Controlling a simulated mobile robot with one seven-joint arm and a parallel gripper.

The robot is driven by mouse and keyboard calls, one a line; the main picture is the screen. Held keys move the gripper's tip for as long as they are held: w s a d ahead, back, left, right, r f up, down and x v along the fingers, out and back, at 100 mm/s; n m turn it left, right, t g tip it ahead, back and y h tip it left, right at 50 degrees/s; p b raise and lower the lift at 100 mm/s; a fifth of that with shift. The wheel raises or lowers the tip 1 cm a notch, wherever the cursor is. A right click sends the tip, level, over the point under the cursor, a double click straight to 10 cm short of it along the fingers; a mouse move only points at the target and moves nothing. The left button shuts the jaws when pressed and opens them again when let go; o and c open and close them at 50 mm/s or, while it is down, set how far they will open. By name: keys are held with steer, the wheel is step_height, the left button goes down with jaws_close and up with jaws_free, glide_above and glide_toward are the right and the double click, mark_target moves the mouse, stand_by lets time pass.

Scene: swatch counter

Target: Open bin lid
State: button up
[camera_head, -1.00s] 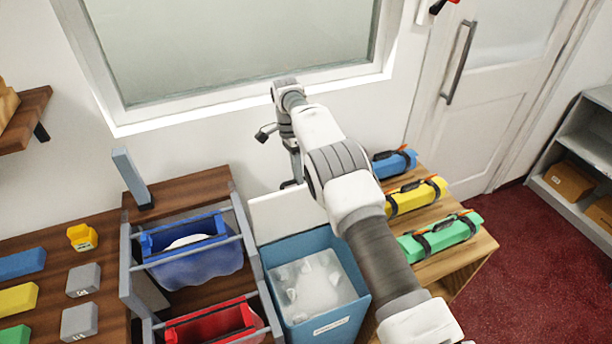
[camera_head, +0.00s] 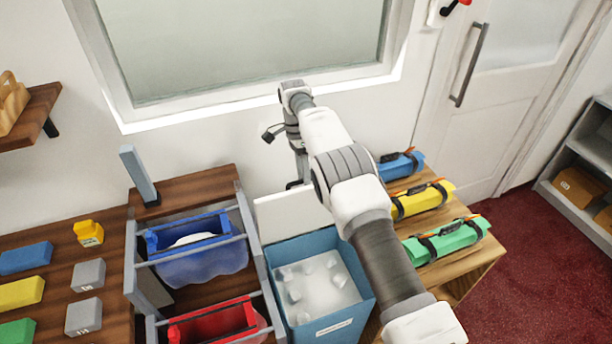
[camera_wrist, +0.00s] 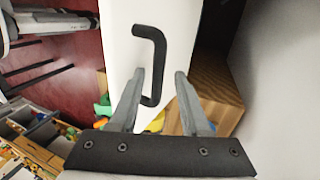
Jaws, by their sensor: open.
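The blue bin (camera_head: 345,328) stands in front of the wall with its top uncovered, and pale, translucent contents show inside. Its white lid (camera_head: 283,212) stands raised at the bin's back edge. In the wrist view a white panel, which looks like the lid (camera_wrist: 118,45), carries a black bent handle (camera_wrist: 158,45). My gripper (camera_wrist: 160,73) is open, with one finger on each side of the handle's lower part. Whether the fingers touch the handle cannot be told. In the head view my gripper (camera_head: 297,184) is small and partly hidden behind the lid and arm.
A rack left of the bin holds a blue tub (camera_head: 200,262) and a red tub (camera_head: 215,322). Blue, yellow (camera_head: 422,200) and green rolls lie on a wooden bench to the right. The window wall is close behind my arm.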

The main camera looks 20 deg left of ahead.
step_height(320, 180, up, 4)
steer(key=shift+d+r+b, duration=0.1)
steer(key=shift+r+b, duration=0.05)
steer(key=shift+b, duration=0.2)
steer(key=d+r+b, duration=0.2)
steer(key=d+r, duration=0.4)
steer(key=d, duration=0.5)
steer(key=shift+d+r, duration=0.25)
steer(key=shift+r, duration=0.1)
steer(key=shift+s, duration=0.1)
